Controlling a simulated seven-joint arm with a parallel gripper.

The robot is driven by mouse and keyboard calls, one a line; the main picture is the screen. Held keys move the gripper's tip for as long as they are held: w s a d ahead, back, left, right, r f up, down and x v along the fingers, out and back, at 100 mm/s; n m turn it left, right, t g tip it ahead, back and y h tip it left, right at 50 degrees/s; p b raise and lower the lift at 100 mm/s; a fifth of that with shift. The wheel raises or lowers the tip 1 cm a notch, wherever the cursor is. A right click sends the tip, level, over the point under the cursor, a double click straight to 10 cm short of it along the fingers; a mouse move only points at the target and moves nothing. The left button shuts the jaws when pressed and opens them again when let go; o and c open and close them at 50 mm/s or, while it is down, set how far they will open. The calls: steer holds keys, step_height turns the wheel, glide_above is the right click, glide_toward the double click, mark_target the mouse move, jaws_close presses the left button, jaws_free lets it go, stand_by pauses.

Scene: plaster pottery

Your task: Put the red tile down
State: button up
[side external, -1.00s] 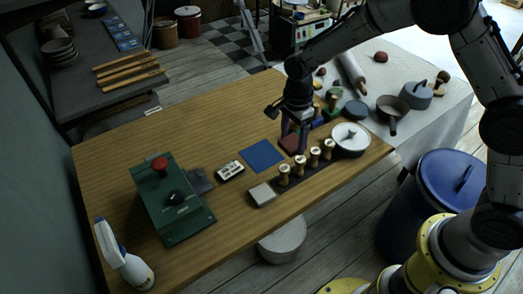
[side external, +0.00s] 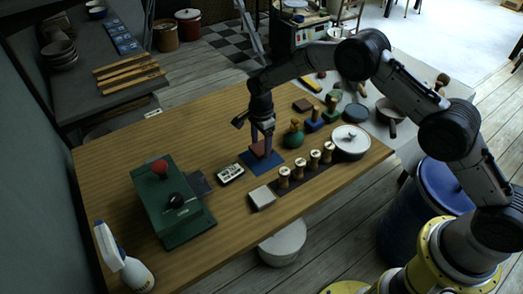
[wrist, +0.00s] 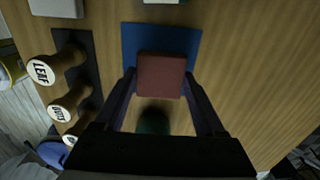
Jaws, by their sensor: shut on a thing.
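The red tile (wrist: 161,76) is held between the two fingers of my gripper (wrist: 161,98) in the wrist view. In the side external view the red tile (side external: 261,149) shows between my fingertips (side external: 261,150), over the blue square mat (side external: 275,166). The blue mat (wrist: 186,36) lies behind the tile in the wrist view and sticks out around its top and sides. I cannot tell whether the tile touches the mat.
A row of wooden stamps (side external: 299,172) on a dark strip stands to the right. A green-based stamp (side external: 293,140) is close right of the mat. A white and black device (side external: 230,173) lies left, beyond it a green box (side external: 172,204). A lidded pot (side external: 350,142) stands right.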

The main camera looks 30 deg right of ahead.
mark_target(261, 148)
steer(key=shift+f, duration=1.3)
steer(key=shift+s+f, duration=0.1)
steer(key=shift+f, duration=0.05)
steer(key=o, duration=1.4)
steer(key=shift+o, duration=0.2)
step_height(261, 148, up, 12)
steer(key=shift+r, duration=0.25)
